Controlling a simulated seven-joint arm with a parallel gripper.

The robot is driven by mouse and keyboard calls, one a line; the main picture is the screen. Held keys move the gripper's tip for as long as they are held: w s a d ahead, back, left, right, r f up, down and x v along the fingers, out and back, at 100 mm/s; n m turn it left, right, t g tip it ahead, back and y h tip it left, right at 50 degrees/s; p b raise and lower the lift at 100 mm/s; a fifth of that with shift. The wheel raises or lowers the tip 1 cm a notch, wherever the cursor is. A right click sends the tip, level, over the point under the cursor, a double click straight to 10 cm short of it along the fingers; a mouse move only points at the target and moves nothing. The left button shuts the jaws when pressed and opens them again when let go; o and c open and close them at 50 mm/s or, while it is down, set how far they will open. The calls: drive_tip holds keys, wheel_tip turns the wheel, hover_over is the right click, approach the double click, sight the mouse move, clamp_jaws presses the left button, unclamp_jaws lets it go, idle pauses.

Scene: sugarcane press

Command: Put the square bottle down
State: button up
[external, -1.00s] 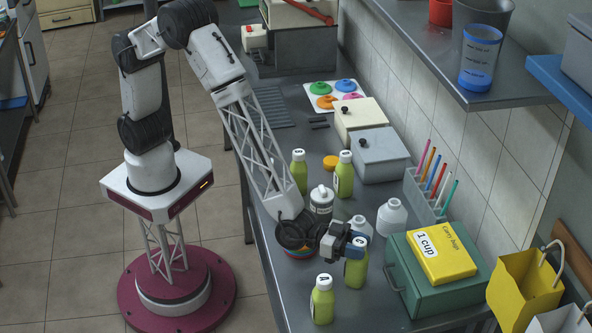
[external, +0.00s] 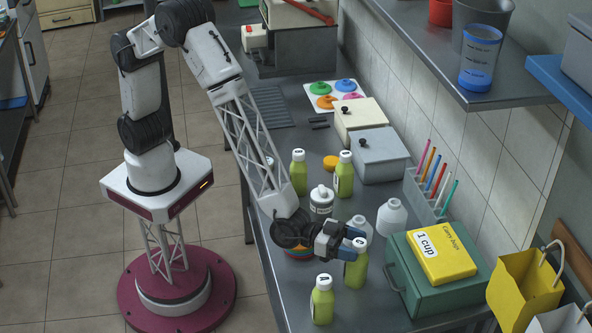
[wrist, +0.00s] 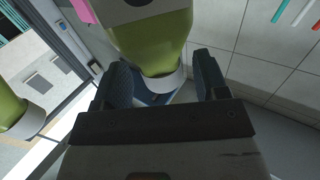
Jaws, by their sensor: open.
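A green bottle with a white cap (external: 355,272) stands upright on the metal counter (external: 262,290), beside the green box. I take it for the square bottle, though its cross-section is hard to tell. My gripper (external: 354,243) lies roughly level at the height of its cap. The jaws are open, with blue fingertips beside the bottle's top. In the wrist view, the bottle's green body (wrist: 155,42) and white cap show between and beyond the two spread fingers of my gripper (wrist: 162,78). Whether either finger touches it cannot be told.
Another green bottle (external: 322,303) stands nearer the front. White bottles (external: 391,217) stand behind the gripper, and two more green bottles (external: 299,175) (external: 344,177) farther back. The green box (external: 440,287) with a yellow pack (external: 441,256) is at right. A colourful bowl (external: 298,254) sits under my wrist.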

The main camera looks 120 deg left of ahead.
drive_tip(key=s+d, duration=0.1)
drive_tip(key=s, duration=0.5)
idle(0.7)
drive_tip(key=s+a+r+m+g+h, duration=0.1)
drive_tip(key=s+a+r+g+h, duration=0.15)
drive_tip(key=s+r, duration=0.55)
drive_tip(key=s+a+r+m+g+h, duration=0.1)
drive_tip(key=s+a+r+g+h, duration=0.2)
drive_tip(key=s+r, duration=0.55)
drive_tip(key=s+a+r+g, duration=0.1)
drive_tip(key=s+a+g, duration=0.1)
drive_tip(key=s, duration=1)
drive_tip(key=s+a+r+g+y, duration=0.1)
drive_tip(key=s+a+g, duration=0.2)
drive_tip(key=s, duration=0.9)
drive_tip(key=s+a+r+g+y, duration=0.1)
drive_tip(key=s+g, duration=0.3)
drive_tip(key=s, duration=0.8)
drive_tip(key=shift+s+a+g, duration=0.35)
drive_tip(key=shift+s+a, duration=0.05)
drive_tip(key=shift+a, duration=0.45)
